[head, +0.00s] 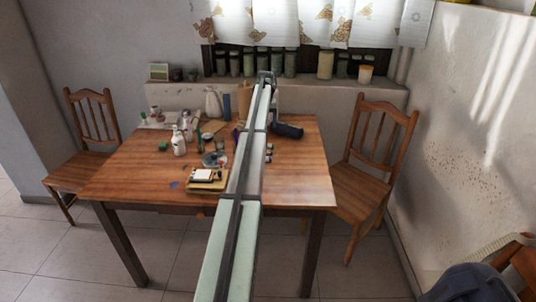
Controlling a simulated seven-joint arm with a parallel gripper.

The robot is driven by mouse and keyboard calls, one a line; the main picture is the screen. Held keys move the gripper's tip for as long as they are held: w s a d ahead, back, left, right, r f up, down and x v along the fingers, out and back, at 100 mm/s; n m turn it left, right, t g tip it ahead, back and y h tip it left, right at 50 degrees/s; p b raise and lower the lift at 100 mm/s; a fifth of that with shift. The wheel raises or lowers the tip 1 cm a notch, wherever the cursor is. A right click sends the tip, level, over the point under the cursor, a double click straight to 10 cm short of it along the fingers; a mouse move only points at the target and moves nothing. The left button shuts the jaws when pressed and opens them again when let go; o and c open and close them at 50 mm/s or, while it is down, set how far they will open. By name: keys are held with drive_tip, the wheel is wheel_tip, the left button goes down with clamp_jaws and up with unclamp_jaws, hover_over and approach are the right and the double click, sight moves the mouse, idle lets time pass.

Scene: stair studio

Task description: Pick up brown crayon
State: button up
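My arm runs from the bottom of the head view across the table (290,189) to near the back wall ledge. Its far end is small and dark, and I cannot make out the fingers of my gripper there, or whether they hold anything. I cannot pick out a brown crayon with certainty. Several small items on the table are too small to name, and my arm hides a strip of the tabletop.
A white bottle (179,143), a small green block (163,146) and a yellowish box (207,180) stand on the table's left half. A dark cylinder-like object (287,130) lies right of my arm. Chairs (91,120) (378,135) flank the table. Its right front is clear.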

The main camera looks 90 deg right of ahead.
drive_tip(key=s, duration=0.1)
approach(268, 147)
drive_tip(key=a+f, duration=0.2)
drive_tip(key=a, duration=0.1)
drive_tip(key=shift+w+f, duration=0.2)
drive_tip(key=shift+f, duration=0.15)
drive_tip(key=shift+s+a+f, duration=0.1)
drive_tip(key=shift+s+f, duration=0.05)
drive_tip(key=shift+f, duration=2.5)
drive_tip(key=shift+c, duration=0.2)
drive_tip(key=c, duration=1.1)
